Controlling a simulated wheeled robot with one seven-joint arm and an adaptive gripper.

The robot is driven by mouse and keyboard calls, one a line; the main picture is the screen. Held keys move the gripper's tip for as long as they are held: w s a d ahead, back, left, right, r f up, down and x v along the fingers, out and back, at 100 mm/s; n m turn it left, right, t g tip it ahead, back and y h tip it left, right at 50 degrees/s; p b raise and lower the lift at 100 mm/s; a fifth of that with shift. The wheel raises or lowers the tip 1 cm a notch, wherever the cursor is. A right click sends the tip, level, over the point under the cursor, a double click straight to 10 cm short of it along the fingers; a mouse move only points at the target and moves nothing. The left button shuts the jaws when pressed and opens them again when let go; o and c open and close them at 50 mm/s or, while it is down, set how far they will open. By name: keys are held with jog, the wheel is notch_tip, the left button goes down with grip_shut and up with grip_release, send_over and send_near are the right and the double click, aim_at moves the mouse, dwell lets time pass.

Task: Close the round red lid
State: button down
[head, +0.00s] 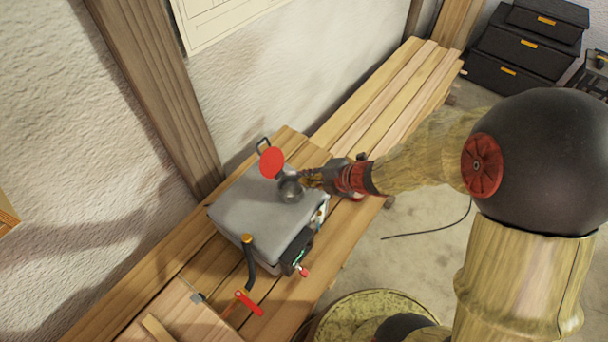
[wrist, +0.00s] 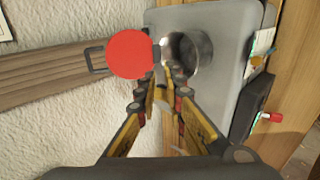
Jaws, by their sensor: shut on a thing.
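The round red lid (head: 271,162) stands open, tilted up beside a round metal neck (head: 291,190) on top of a grey box (head: 245,212). In the wrist view the lid (wrist: 128,53) is a full red disc on the left, joined by a small hinge to the neck (wrist: 190,50), whose dark mouth is uncovered. My gripper (head: 306,181) is at the neck, and its fingertips (wrist: 166,78) lie just below the hinge. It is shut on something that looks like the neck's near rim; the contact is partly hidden. The red disc is apart from the fingers.
The box lies on a wooden plank bench (head: 390,95) against a white wall. A wire handle (head: 263,146) is at its back. Black boxes (head: 525,45) are at the far right.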

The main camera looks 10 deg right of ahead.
jog(key=shift+s+d+f+b, duration=0.35)
jog(key=shift+f+b, duration=0.45)
jog(key=shift+f, duration=0.25)
jog(key=shift+s+d+f+b, duration=0.4)
jog(key=shift+f+b, duration=0.35)
jog(key=shift+f, duration=0.25)
jog(key=shift+s+d+f+b, duration=0.35)
jog(key=shift+f+b, duration=0.45)
jog(key=shift+f, duration=0.25)
jog(key=c, duration=1.6)
grip_release()
jog(key=shift+r, duration=0.1)
jog(key=p+v, duration=0.7)
jog(key=v, duration=0.1)
jog(key=shift+s+d+r, duration=0.2)
jog(key=shift+r, duration=0.1)
